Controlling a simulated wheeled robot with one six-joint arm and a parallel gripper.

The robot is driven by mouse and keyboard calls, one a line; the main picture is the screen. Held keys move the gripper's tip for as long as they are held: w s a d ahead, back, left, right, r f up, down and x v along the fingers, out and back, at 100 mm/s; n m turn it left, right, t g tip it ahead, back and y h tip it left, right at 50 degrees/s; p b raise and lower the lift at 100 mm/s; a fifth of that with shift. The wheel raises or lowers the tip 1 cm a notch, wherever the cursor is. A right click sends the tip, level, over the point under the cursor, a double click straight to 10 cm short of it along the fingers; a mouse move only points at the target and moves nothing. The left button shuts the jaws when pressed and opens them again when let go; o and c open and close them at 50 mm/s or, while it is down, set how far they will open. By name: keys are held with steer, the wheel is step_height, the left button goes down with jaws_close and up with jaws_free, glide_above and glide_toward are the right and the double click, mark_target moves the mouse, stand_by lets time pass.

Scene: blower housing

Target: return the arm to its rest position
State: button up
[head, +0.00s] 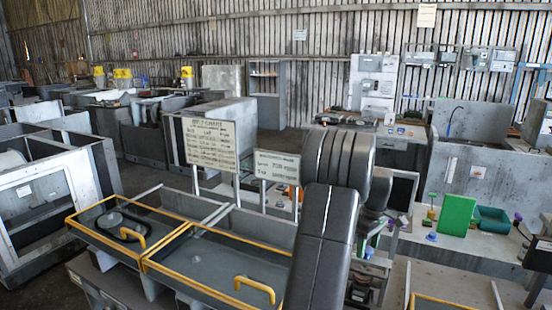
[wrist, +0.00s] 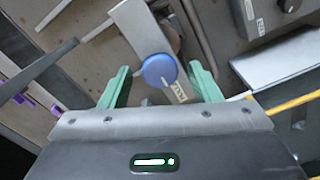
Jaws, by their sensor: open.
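My arm (head: 325,235) rises dark and thick in the middle of the head view and bends over at the top. My gripper (wrist: 160,84) shows in the wrist view as two green fingers spread apart. A round blue knob (wrist: 159,70) on a grey bracket (wrist: 135,25) appears between the fingers, with a small labelled tag beside it. Neither finger visibly touches the knob, and its distance from the fingertips cannot be told. Nothing is seen held. The fingers are not clearly visible in the head view, where my arm blocks part of the scene.
Yellow-edged covers (head: 215,265) lie left of my arm, with signboards (head: 208,143) behind them. A bench (head: 475,246) at right carries a green block (head: 456,215) and a teal bin (head: 492,220). Purple pieces (wrist: 56,109) and a dark bar (wrist: 45,68) lie left in the wrist view.

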steer(key=shift+n, duration=2)
steer(key=shift+s+r, duration=0.1)
